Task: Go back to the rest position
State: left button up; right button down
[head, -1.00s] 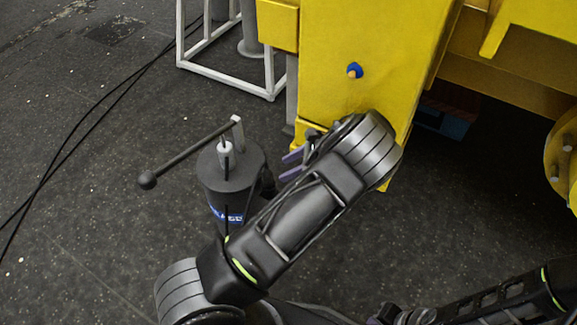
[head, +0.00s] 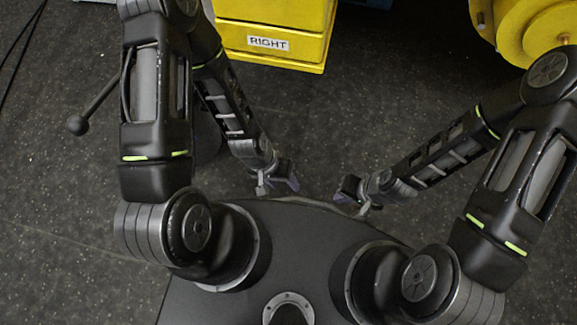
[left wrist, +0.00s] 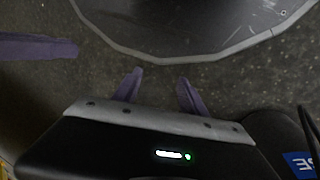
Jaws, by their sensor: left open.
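My left gripper (head: 279,182) hangs in front of my base in the head view, its arm folded downward. In the left wrist view its two purple fingers (left wrist: 160,92) are apart with nothing between them. My right gripper (head: 350,188) is a short way to its right, near the front rim of my base. It looks empty, but its finger gap is too small to make out. One purple finger of it (left wrist: 40,47) shows at the left of the left wrist view.
The yellow structure (head: 270,42) marked RIGHT stands ahead. A dark cylinder (head: 207,140) with a ball-ended lever (head: 79,124) is mostly hidden behind my left arm; its blue label (left wrist: 300,164) shows in the left wrist view. Yellow round part (head: 548,32) at upper right. Floor between is clear.

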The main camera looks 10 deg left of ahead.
pick_arm(q)
jog(key=shift+s+d+r+n+t+h, duration=0.15)
jog(key=shift+s+d+r+n+t, duration=0.1)
jog(key=shift+d+r+n, duration=0.2)
jog(key=shift+s+d+r+n+t+h, duration=0.15)
jog(key=shift+d+r+n+t, duration=0.15)
jog(key=shift+d+r, duration=0.2)
notch_tip(320, 180, up, 20)
jog(key=p, duration=2)
jog(key=shift+f, duration=0.1)
